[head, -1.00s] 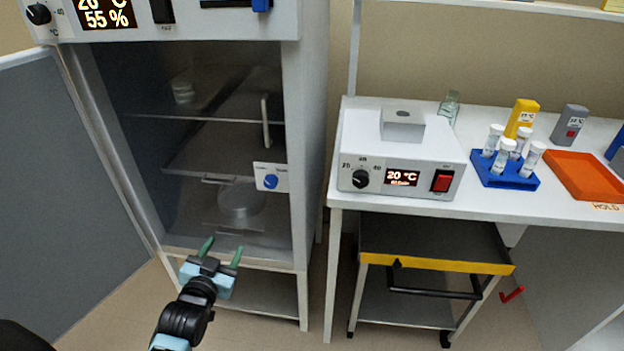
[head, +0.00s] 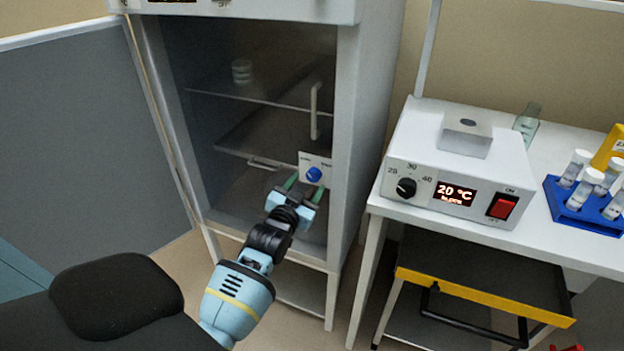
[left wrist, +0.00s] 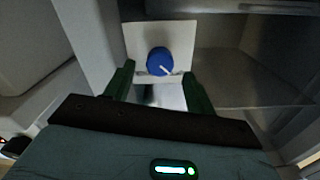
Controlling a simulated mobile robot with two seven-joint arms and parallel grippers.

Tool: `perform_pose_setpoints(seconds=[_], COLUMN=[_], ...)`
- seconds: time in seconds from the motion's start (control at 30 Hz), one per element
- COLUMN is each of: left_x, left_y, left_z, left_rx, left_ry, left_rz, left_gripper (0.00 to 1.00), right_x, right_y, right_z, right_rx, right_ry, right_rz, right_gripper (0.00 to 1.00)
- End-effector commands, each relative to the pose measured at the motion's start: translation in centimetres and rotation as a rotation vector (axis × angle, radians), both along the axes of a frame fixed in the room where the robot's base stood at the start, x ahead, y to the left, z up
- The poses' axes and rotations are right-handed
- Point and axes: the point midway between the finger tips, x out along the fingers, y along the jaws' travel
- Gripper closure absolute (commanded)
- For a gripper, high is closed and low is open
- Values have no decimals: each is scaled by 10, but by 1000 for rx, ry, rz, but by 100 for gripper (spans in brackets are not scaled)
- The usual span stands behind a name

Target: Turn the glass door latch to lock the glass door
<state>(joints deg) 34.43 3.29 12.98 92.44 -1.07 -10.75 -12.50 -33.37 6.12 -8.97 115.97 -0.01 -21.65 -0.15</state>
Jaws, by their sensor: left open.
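The glass door latch is a blue round knob (head: 314,174) with a white pointer line on a white plate, at the right side of the cabinet's glass door (head: 225,130). The glass door looks shut. My left gripper (head: 305,187) is open just in front of and below the knob. In the left wrist view the knob (left wrist: 160,61) shows beyond and between the green fingertips (left wrist: 157,80), apart from them as far as I can tell. Its pointer slants to the lower right there. The plate's markings are too small to read. My right gripper is out of view.
A vertical door handle (head: 314,112) is above the latch. The cabinet's outer door (head: 75,140) stands wide open at left.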

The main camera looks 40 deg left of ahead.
Motion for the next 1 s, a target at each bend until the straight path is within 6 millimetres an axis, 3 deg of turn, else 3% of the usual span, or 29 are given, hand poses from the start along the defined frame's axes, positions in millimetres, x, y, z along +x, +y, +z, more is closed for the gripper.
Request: perform_pose_setpoints(seconds=[0.1,0.3,0.67,1.0], left_x=[17,32,35,35], left_y=[4,8,9,8], left_z=[0,0,0,0], left_rx=[1,0,1,1], left_ry=[-1,-1,0,0], left_rz=[0,0,0,0], left_gripper=[45,45,46,89], right_x=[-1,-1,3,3], right_y=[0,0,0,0], right_z=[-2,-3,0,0], right_rx=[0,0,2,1], right_ry=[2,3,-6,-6], right_rz=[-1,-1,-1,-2], right_gripper=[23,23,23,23])
